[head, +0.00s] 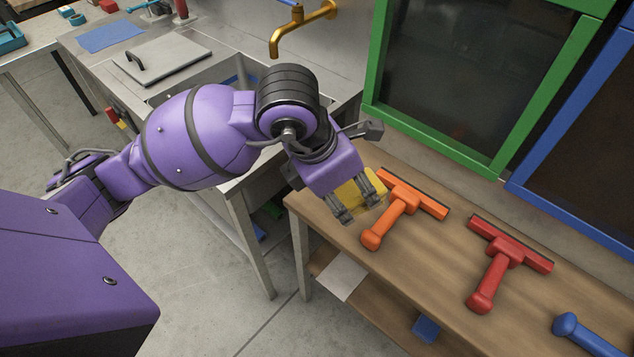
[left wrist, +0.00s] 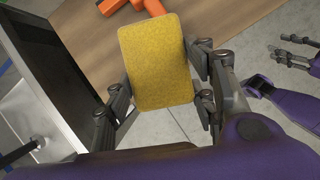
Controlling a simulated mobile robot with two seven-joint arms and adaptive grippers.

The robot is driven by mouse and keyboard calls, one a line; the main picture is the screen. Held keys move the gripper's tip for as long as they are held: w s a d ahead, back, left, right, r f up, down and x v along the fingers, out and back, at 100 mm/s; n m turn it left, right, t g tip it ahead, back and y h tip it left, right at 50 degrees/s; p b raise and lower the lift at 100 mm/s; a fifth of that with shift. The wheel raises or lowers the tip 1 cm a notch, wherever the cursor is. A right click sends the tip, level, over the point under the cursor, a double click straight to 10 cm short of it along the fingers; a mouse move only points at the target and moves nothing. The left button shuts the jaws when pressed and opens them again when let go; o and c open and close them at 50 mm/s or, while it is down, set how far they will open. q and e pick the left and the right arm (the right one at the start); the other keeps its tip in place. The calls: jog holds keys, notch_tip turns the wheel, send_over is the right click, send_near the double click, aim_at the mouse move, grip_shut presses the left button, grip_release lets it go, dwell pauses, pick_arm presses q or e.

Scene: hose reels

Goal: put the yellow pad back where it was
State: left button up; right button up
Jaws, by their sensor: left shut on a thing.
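The yellow pad (left wrist: 158,62) is a flat rounded rectangle with a speckled face. It sits between the fingers of my left gripper (left wrist: 160,100) in the left wrist view. In the head view the left gripper (head: 357,200) is shut on the pad (head: 352,199), above the left end of the wooden bench (head: 325,222), and its fingers hide part of the pad. I cannot tell whether the pad touches the bench. My right gripper (left wrist: 294,52) shows small at the right of the left wrist view, its fingers apart and nothing between them.
An orange squeegee (head: 402,206) lies close right of the left gripper. A red squeegee (head: 502,258) and a blue handle (head: 580,333) lie farther right. A green-framed window (head: 485,165) stands behind the bench. A sink with a brass tap (head: 303,22) is at the back left.

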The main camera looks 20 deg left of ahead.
pick_arm(q)
jog(key=w+a+f, duration=0.2)
jog(key=w+f, duration=0.1)
jog(key=w+a+f, duration=0.6)
jog(key=w, duration=0.1)
jog(key=shift+w+a+f, duration=0.1)
jog(key=shift+a+f, duration=0.05)
jog(key=shift+f, duration=0.1)
notch_tip(320, 180, down, 3)
jog(key=shift+f, duration=0.1)
jog(key=shift+w, duration=0.1)
jog(key=shift+f, duration=0.15)
jog(key=o, duration=0.7)
jog(key=shift+f, duration=0.1)
jog(key=o, duration=0.4)
jog(key=shift+o, duration=0.2)
